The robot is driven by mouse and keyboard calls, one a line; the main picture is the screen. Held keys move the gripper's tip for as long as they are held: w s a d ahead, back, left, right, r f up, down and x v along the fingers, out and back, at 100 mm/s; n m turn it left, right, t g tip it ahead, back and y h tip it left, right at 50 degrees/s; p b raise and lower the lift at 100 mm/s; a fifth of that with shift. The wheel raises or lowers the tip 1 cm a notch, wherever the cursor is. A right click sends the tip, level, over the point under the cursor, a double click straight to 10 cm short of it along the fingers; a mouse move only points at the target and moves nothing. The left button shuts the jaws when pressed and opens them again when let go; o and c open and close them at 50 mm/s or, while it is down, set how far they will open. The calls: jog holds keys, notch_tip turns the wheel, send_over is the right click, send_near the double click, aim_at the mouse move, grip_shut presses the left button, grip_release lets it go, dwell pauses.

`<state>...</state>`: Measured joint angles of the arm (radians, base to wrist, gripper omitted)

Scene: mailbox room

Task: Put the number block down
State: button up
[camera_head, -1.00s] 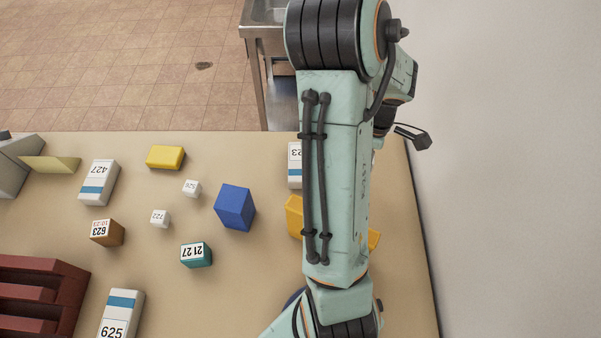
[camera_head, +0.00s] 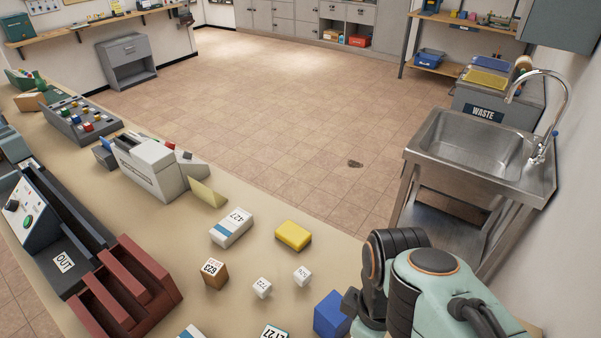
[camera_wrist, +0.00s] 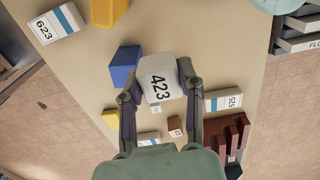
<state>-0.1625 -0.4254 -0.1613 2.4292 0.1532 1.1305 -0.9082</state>
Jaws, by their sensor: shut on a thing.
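In the wrist view, my gripper (camera_wrist: 159,88) is shut on a white number block (camera_wrist: 160,72) marked 423, with one finger on each side. The held block appears above the tan table, though its height is hard to tell. A blue block (camera_wrist: 124,65) is beside it to the left, partly overlapped by my finger. The blue block also shows in the head view (camera_head: 330,314), next to my arm.
On the table (camera_head: 240,263) are a white 427 box (camera_head: 230,228), a yellow block (camera_head: 293,235), a brown block (camera_head: 215,273), small white cubes (camera_head: 262,288) and a red rack (camera_head: 146,292). A sink (camera_head: 470,147) stands beyond. Bare tabletop shows between blocks.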

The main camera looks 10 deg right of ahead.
jog(key=w+f, duration=0.3)
jog(key=w, duration=0.1)
jog(key=w+d+f, duration=0.1)
jog(key=w+f, duration=0.2)
jog(key=w, duration=0.1)
jog(key=w+f, duration=0.3)
jog(key=w, duration=0.2)
jog(key=shift+d+f, duration=0.15)
jog(key=shift+w+f, duration=0.15)
jog(key=shift+f, duration=0.75)
jog(key=shift+w+f, duration=0.1)
jog(key=shift+f, duration=0.8)
jog(key=shift+f, duration=0.15)
jog(key=o, duration=0.9)
jog(key=shift+o, duration=0.2)
